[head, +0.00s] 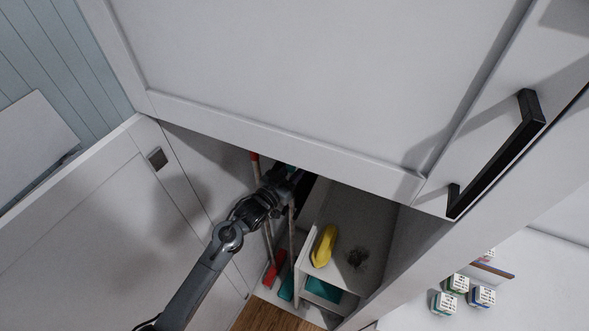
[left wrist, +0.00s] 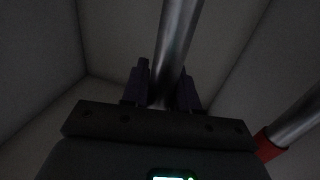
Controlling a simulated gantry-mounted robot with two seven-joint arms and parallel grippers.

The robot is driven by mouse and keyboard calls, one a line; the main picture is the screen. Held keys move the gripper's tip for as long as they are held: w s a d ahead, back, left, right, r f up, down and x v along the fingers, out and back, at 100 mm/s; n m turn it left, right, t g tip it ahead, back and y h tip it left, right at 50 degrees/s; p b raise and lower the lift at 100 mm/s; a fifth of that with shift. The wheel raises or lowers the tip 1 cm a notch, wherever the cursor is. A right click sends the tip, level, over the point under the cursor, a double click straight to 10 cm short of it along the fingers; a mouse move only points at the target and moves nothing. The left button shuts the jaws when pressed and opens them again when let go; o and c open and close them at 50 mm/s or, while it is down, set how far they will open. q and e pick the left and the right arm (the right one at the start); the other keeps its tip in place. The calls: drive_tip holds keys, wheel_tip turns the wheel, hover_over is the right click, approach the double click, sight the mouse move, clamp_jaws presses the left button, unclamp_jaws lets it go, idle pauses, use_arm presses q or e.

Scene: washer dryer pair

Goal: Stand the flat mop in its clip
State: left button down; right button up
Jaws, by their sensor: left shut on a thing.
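My left arm reaches into the open tall cupboard, and my left gripper (head: 287,182) is near its back, below the upper door edge. In the left wrist view, its fingers (left wrist: 162,92) are shut around a grey metal pole (left wrist: 177,40). In the head view, this appears to be the flat mop's pole (head: 291,230), running down to a teal head (head: 287,289) low in the cupboard. Whether the head touches the floor is unclear. The clip cannot be made out; the arm and cupboard front hide that area. My right gripper is not in view.
A red broom (head: 273,271) stands just left of the mop; its pole with a red collar (left wrist: 269,146) shows in the left wrist view. Right of the mop, a shelf unit (head: 317,232) holds a yellow item (head: 324,246) and a dark scrubber (head: 357,258). An open door (head: 120,230) lies left.

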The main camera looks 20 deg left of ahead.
use_arm(q)
drive_tip(key=shift+f, duration=0.25)
drive_tip(key=c, duration=0.9)
unclamp_jaws()
drive_tip(key=shift+o, duration=0.6)
drive_tip(key=b+v, duration=0.2)
drive_tip(key=v, duration=0.9)
drive_tip(key=shift+w, duration=0.1)
